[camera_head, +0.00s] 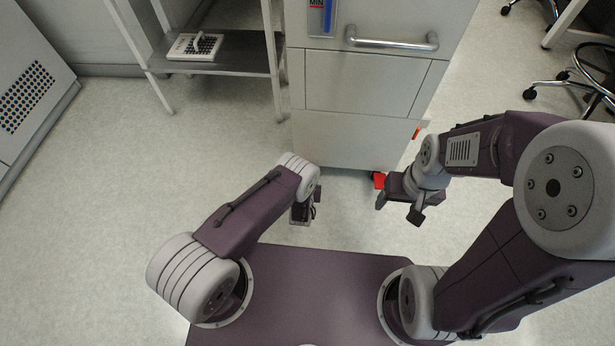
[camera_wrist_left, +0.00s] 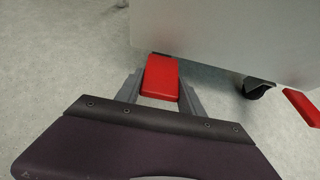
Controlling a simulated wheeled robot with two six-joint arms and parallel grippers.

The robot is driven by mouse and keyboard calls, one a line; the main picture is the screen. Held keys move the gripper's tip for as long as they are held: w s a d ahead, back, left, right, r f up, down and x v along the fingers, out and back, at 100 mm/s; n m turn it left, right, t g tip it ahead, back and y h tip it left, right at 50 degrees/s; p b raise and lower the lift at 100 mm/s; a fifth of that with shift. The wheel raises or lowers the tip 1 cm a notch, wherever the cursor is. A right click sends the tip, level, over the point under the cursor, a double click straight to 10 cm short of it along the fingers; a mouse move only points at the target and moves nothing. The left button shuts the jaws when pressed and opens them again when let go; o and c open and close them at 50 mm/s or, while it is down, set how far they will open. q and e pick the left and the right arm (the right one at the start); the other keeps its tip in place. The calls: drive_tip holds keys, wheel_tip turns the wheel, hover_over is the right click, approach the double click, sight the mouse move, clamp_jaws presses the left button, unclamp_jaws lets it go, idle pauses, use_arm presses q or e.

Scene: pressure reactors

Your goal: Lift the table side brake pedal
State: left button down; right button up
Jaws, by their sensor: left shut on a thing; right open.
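A red brake pedal (camera_wrist_left: 160,78) sticks out at the lower edge of the cabinet (camera_wrist_left: 220,35), between the fingers of my left gripper (camera_wrist_left: 160,92). The gripper is shut on it. In the head view, my left gripper (camera_head: 305,208) is low in front of the cabinet's left side, and the pedal it holds is hidden there. A second red pedal (camera_head: 378,180) sits at the cabinet's lower right and also shows at the right edge of the left wrist view (camera_wrist_left: 302,105). My right gripper (camera_head: 398,210) is open and empty, just in front of this second pedal.
A metal side table (camera_head: 225,62) with a white device (camera_head: 195,46) on its shelf stands left of the cabinet. The cabinet has a metal handle (camera_head: 392,40). A black caster (camera_wrist_left: 257,88) shows under it. A wheeled stool stands far right. Floor around the grippers is clear.

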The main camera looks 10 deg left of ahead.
use_arm(q)
drive_tip(key=shift+r+g, duration=0.1)
drive_tip(key=shift+g, duration=0.2)
drive_tip(key=c, duration=0.7)
unclamp_jaws()
drive_tip(key=p+v, duration=0.7)
drive_tip(key=v, duration=0.2)
